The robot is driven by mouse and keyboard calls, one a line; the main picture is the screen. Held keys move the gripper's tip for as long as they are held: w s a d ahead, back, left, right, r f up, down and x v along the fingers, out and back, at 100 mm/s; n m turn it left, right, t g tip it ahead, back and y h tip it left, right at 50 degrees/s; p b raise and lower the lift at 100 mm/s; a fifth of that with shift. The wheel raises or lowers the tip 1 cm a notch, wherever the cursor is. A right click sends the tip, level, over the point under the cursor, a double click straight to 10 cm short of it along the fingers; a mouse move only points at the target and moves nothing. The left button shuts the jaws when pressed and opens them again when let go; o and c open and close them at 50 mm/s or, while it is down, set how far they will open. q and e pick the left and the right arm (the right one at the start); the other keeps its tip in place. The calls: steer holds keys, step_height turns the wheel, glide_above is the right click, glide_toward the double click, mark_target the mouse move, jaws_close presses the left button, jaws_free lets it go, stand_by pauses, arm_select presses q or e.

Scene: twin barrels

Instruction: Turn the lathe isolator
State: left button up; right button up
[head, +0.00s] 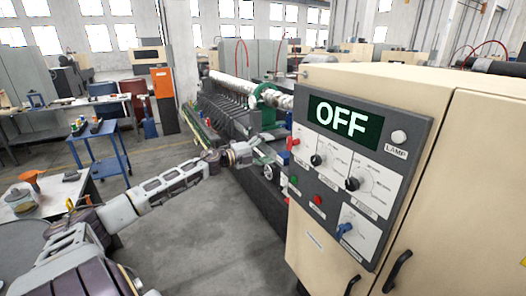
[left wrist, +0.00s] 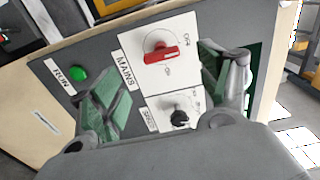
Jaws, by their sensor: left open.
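The lathe isolator is a red rotary handle (left wrist: 162,55) on a white plate marked MAINS, on the control panel (head: 350,170). It also shows in the head view as a small red knob (head: 293,143) at the panel's left edge. My left gripper (head: 272,145) is at the left of the panel, close to this knob. In the left wrist view its green-padded fingers (left wrist: 162,70) stand open on either side of the handle, with a visible gap to each side. I cannot tell whether it touches the panel. The display (head: 343,121) reads OFF. My right gripper is not in view.
A green RUN button (left wrist: 79,73) and a black knob (left wrist: 180,117) sit near the handle. The panel also has a red button (head: 318,199), a blue switch (head: 344,229) and a pale lamp (head: 398,136). A blue trolley (head: 97,145) stands left; grey floor lies between.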

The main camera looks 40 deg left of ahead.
arm_select(q)
steer(key=shift+v, duration=0.85)
stand_by(0.5)
